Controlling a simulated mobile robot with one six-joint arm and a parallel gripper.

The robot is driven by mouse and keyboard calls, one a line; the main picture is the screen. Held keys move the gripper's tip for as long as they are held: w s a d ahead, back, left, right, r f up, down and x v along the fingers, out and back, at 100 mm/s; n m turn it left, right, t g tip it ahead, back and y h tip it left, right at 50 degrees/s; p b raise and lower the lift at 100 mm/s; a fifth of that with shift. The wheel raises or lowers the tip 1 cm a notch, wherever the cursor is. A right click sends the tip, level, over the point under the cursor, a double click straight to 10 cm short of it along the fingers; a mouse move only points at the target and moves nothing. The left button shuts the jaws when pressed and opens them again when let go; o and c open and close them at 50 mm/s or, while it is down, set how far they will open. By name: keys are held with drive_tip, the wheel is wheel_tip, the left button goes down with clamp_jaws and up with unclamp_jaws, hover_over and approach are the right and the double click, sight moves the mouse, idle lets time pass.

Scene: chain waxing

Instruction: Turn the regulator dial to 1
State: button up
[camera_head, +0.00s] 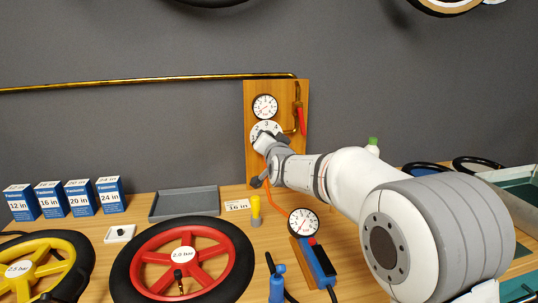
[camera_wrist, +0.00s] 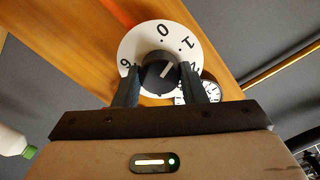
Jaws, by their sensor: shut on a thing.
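The regulator dial is a white numbered disc (camera_head: 266,129) on an upright wooden board; it also shows in the wrist view (camera_wrist: 137,45) with 0 and 1 readable at its far side. A black knob (camera_wrist: 158,66) sits at its middle. Its white pointer line slants up and right, roughly towards the 1; I cannot tell if it lines up exactly. My gripper (camera_wrist: 165,82) has its two dark fingers on either side of the knob and is shut on it. In the head view my gripper (camera_head: 262,143) covers the disc's lower part.
A gauge (camera_head: 265,107) is above the dial, and a red-handled valve (camera_head: 300,119) is right of it. On the bench are a red wheel (camera_head: 207,258), a yellow wheel (camera_head: 72,262), a grey tray (camera_head: 184,203), blue boxes (camera_head: 110,196) and a pump gauge (camera_head: 303,222).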

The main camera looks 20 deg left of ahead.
drive_tip(key=m+b, duration=0.3)
drive_tip(key=shift+f+b, duration=0.1)
drive_tip(key=shift+b, duration=0.2)
drive_tip(key=shift+m, duration=0.3)
drive_tip(key=o, duration=1)
drive_tip(key=b+v, duration=0.1)
drive_tip(key=v, duration=0.6)
drive_tip(key=shift+s+d, duration=0.25)
drive_tip(key=shift+s, duration=0.05)
